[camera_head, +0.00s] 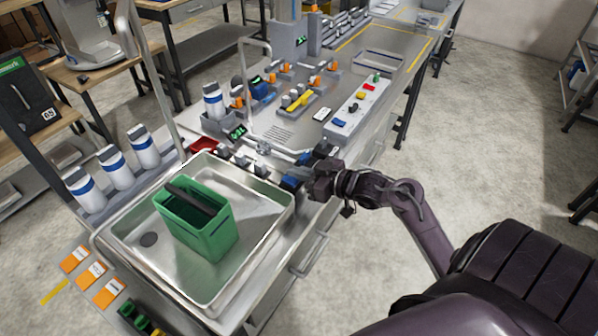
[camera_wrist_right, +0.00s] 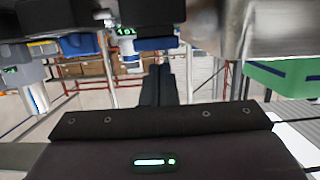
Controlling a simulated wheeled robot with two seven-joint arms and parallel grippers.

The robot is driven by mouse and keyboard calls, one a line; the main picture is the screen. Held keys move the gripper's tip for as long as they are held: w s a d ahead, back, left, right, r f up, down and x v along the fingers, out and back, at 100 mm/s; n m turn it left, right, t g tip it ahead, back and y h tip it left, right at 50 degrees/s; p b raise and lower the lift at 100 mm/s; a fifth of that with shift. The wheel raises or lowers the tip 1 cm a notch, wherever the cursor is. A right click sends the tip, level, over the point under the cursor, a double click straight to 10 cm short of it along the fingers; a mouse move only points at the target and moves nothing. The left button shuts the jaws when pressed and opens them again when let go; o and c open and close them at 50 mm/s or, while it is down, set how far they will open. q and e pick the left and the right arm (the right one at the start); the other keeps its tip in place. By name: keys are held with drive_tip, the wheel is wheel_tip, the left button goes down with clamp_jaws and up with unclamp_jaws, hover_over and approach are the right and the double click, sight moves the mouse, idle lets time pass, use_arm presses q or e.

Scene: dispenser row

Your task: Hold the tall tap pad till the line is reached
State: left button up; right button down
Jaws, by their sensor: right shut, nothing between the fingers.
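A green open container (camera_head: 208,232) with a dark bar across its top stands upright in the steel sink (camera_head: 265,222). No fill line or liquid can be made out. A tall thin grey pipe (camera_head: 158,90), which looks like the tall tap, rises behind the sink. Small pads or levers line the sink's back edge, including a blue one (camera_head: 290,184). My right gripper (camera_head: 314,180) is beside this blue piece, its fingers shut and empty. In the right wrist view the closed fingers (camera_wrist_right: 158,84) point toward a dark block with a blue part (camera_wrist_right: 155,44); contact cannot be told. My left gripper is not in view.
Several white bottles with blue bands (camera_head: 145,148) stand left of the sink. A lower hooped pipe (camera_head: 243,80) and a grey box with coloured buttons (camera_head: 357,108) are on the bench behind. Orange-and-white cards (camera_head: 108,292) lie at the front left. Open floor is at right.

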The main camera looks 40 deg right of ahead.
drive_tip(key=shift+s+f, duration=0.1)
drive_tip(key=shift+f, duration=0.45)
